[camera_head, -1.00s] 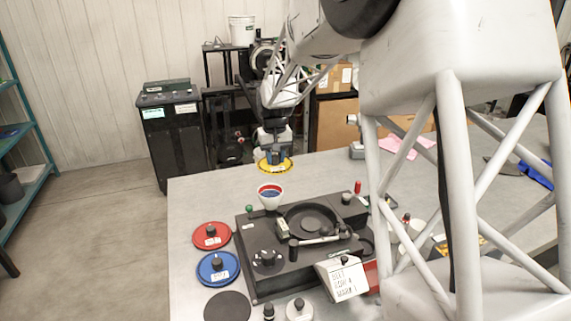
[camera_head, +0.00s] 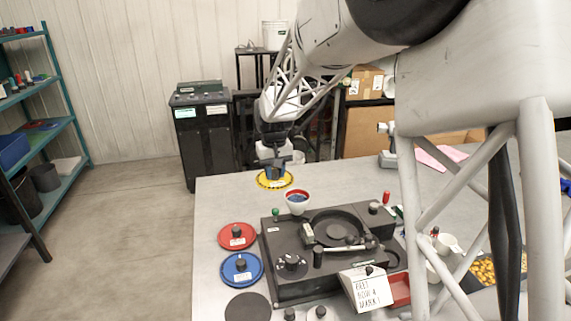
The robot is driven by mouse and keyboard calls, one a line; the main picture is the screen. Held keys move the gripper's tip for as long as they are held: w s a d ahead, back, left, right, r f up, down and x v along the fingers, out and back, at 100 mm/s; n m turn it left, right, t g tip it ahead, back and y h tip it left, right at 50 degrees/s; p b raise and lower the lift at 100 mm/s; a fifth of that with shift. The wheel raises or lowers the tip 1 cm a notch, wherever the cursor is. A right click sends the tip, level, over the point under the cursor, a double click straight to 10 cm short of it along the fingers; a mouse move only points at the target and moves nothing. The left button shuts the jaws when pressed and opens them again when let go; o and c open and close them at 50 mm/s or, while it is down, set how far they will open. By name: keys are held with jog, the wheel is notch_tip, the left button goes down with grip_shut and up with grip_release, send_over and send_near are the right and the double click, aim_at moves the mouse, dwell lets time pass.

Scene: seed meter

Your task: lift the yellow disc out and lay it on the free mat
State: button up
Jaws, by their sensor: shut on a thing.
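The yellow disc (camera_head: 266,182) is at the far end of the table, behind the seed meter. My gripper (camera_head: 275,173) is shut on its knob from above. I cannot tell whether the disc hangs just above the table or touches it. The black seed meter (camera_head: 290,240) stands on the table with its round, dark seat (camera_head: 338,224) empty. A dark round mat (camera_head: 248,308) lies bare at the front left. The red disc (camera_head: 226,240) and the blue disc (camera_head: 232,276) lie in a column behind that mat.
A tray of yellow-orange seeds (camera_head: 484,272) is at the right, partly behind my arm. Bare table lies left of the cup.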

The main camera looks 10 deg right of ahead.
jog(key=s+a+f+n, duration=0.2)
jog(key=s+a, duration=0.6)
jog(key=s, duration=0.1)
jog(key=n, duration=0.3)
send_over(248, 312)
notch_tip(248, 312, down, 6)
jog(key=shift+r, duration=0.1)
jog(key=shift+f, duration=3.25)
jog(key=shift+f, duration=0.5)
jog(key=o, duration=1.3)
